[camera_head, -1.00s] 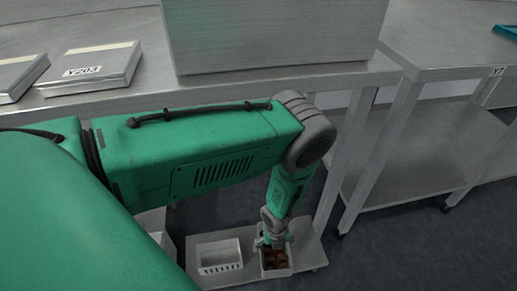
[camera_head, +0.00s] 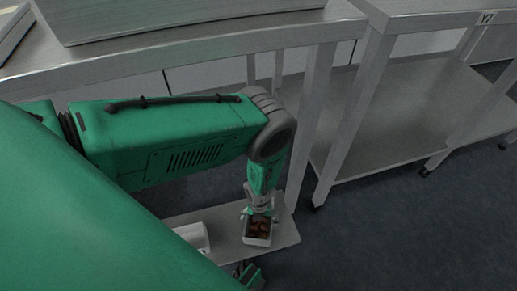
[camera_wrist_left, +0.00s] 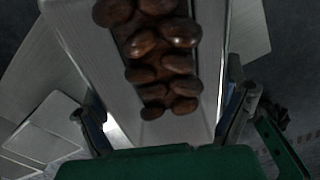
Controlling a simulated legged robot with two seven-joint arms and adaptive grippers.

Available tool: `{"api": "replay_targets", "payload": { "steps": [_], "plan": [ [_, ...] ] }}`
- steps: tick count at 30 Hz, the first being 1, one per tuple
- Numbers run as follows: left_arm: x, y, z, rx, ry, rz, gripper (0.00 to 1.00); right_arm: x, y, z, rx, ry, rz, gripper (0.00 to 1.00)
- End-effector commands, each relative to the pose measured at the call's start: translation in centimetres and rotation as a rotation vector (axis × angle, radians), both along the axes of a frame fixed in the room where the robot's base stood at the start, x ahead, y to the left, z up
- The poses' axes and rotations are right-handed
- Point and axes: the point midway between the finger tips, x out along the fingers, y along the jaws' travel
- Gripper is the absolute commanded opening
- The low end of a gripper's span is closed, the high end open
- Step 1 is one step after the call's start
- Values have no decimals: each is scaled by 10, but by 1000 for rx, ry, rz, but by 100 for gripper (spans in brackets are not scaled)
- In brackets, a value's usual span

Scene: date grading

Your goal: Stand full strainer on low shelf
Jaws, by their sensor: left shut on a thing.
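The left wrist view shows the strainer (camera_wrist_left: 88,40) close up between the fingers, with several dark glossy dates inside. In the head view the strainer overlaps the right part of a low grey metal shelf (camera_head: 222,251); whether its base touches that shelf is hidden.
A white container (camera_head: 196,236) stands left on the low shelf, partly hidden by my arm. The grey worktable (camera_head: 200,52) is above. Another table's wide lower shelf (camera_head: 400,110) at the right is empty. Dark floor (camera_head: 380,230) lies open at front right.

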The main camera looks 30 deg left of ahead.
Motion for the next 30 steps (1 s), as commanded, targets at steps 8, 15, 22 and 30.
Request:
{"api": "replay_targets", "payload": {
  "steps": [8,15,22,30],
  "plan": [
    [-5,1,-35,0,0,-5,47,0,0,-24,0,-1,0,40],
    [-5,1,-32,0,0,-6,43,0,0,-22,0,-1,0,40],
    [-6,1,-33,0,1,-6,100,0,0,-22,0,-1,0,40],
    [-4,1,-23,1,0,-5,100,0,0,-14,0,-1,0,40]
  ]
}}
